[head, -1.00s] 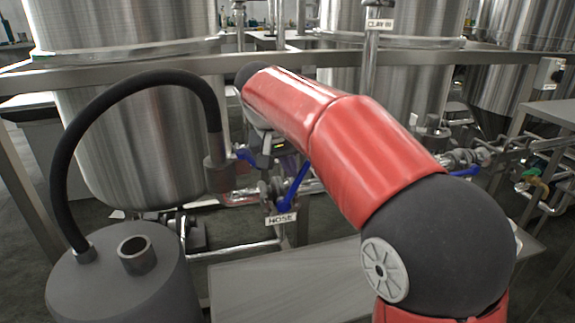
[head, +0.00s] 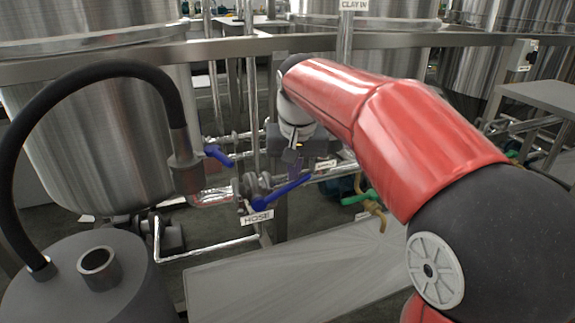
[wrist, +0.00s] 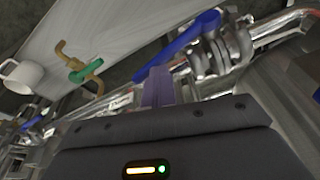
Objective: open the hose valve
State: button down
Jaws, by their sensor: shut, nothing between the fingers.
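The hose valve has a blue lever (head: 283,192) just above the white HOSE label (head: 257,217) in the head view. The lever slants up to the right from the valve body. In the wrist view the blue lever (wrist: 182,46) lies just beyond the fingertips, beside the metal valve body. My gripper (head: 297,168) is just above and right of the lever's free end in the head view. Its purple-tinted fingers (wrist: 158,84) are shut and empty in the wrist view. I cannot tell whether they touch the lever.
A second blue lever (head: 217,155) sits up and left, near the black hose (head: 100,72). A green-handled tap (head: 362,198) is to the right. A grey bench top (head: 290,275) lies below. A steel rail (head: 230,48) crosses behind, before large tanks.

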jog(key=shift+d+f, duration=0.25)
jog(key=shift+r, duration=0.1)
dwell(0.4)
